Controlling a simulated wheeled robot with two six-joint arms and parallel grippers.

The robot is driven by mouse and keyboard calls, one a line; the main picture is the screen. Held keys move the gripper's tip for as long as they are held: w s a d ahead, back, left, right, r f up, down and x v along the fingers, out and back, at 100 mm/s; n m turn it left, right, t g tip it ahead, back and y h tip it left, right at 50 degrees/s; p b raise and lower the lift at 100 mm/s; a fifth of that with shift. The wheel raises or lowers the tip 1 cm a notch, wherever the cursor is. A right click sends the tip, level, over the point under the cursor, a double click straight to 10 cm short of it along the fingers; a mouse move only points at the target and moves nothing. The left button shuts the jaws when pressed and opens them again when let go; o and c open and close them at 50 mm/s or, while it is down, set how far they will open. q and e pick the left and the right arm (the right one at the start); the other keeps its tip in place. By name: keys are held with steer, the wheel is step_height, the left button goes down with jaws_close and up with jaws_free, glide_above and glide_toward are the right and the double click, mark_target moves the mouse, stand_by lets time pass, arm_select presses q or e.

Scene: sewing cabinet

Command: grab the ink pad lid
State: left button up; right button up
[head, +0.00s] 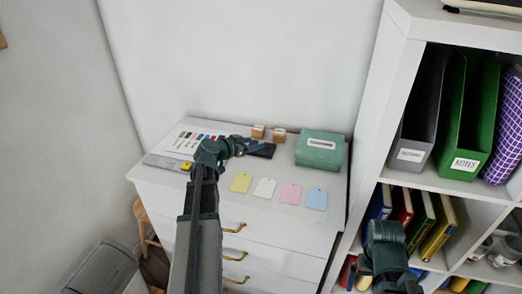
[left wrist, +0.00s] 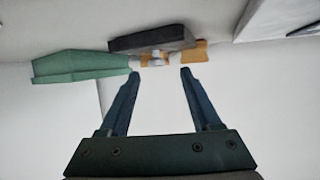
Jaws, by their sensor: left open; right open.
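A dark, flat ink pad (head: 262,150) lies on the white cabinet top, beside the green box. In the left wrist view it shows as a dark grey block (left wrist: 152,40). I cannot make out a seam between its lid and base. My left gripper (head: 242,143) is over the cabinet top, just left of the pad. In the left wrist view its open, empty fingers (left wrist: 160,72) point toward the pad and stay apart from it. My right gripper (head: 368,272) is low in front of the shelf, seen only in part; its fingertips are not clear.
Two wooden stamps (head: 279,135) stand behind the pad. A green box (head: 319,149) with a label stands to the right. Yellow, white, pink and blue tags (head: 265,188) lie along the front. A printed sheet (head: 180,140) lies at left. A shelf (head: 395,75) with folders rises at right.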

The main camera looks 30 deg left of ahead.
mark_target(261, 142)
arm_select(q)
steer(key=b+x, duration=0.2)
steer(key=x, duration=0.2)
steer(key=shift+w+d+f, duration=0.1)
steer(key=shift+d+f, duration=0.1)
steer(key=shift+f, duration=0.05)
steer(key=shift+w+d+f, duration=0.1)
steer(key=shift+w, duration=0.35)
steer(key=shift+s, duration=0.1)
steer(key=shift+c, duration=0.4)
jaws_close()
